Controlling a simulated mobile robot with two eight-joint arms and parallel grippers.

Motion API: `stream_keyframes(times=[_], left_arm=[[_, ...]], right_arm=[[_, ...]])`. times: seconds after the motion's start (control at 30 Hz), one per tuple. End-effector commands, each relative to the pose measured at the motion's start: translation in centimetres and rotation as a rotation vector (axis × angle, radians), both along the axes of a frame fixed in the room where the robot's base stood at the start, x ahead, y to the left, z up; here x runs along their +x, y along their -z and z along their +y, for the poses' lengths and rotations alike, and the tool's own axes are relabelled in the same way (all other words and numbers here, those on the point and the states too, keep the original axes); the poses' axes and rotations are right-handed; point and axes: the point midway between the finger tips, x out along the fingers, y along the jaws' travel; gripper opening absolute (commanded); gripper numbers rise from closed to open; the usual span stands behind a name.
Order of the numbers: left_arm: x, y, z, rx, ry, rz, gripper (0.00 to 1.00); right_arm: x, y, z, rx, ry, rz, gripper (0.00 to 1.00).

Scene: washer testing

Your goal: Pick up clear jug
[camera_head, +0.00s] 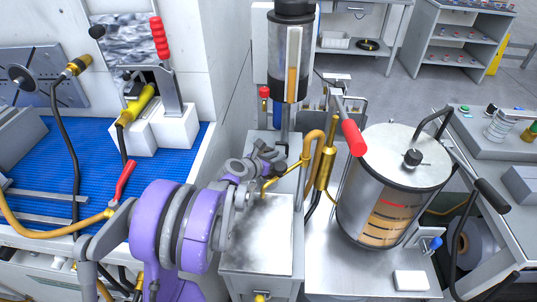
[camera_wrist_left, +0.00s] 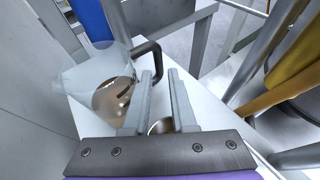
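The clear jug (camera_wrist_left: 92,72) stands on a white surface in the left wrist view, at the upper left. It is see-through, with a dark angular handle (camera_wrist_left: 151,47) on its right side. My left gripper (camera_wrist_left: 162,75) is open, with a narrow gap between its two fingers. The fingertips are close to the lower part of the handle; I cannot tell whether they touch it. In the head view, my left gripper (camera_head: 268,154) is beside the grey column, and I cannot make out the jug there. My right gripper is not in view.
A large drum with a pale lid (camera_head: 398,158) stands right of the gripper. A red-handled lever (camera_head: 353,138) and brass pipe (camera_head: 326,152) stand between them. A dark-topped cylinder (camera_head: 285,65) rises above the gripper. A blue ribbed mat (camera_head: 60,165) lies at left.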

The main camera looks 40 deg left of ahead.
Motion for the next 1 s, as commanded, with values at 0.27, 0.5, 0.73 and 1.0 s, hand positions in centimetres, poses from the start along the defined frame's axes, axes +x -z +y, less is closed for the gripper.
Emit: stream_keyframes(times=[0.27,0.5,0.73,1.0], left_arm=[[2.8,1.4,0.5,0.0,0.001,0.001,0.25],[4.8,2.1,0.7,0.0,-0.001,0.0,0.25],[4.8,2.0,0.7,0.0,-0.001,0.0,0.08],[4.8,2.0,0.7,0.0,-0.001,0.0,0.0]], right_arm=[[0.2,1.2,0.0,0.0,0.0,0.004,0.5],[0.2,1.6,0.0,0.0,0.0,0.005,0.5],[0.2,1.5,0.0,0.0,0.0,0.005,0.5],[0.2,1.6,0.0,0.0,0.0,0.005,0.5]])
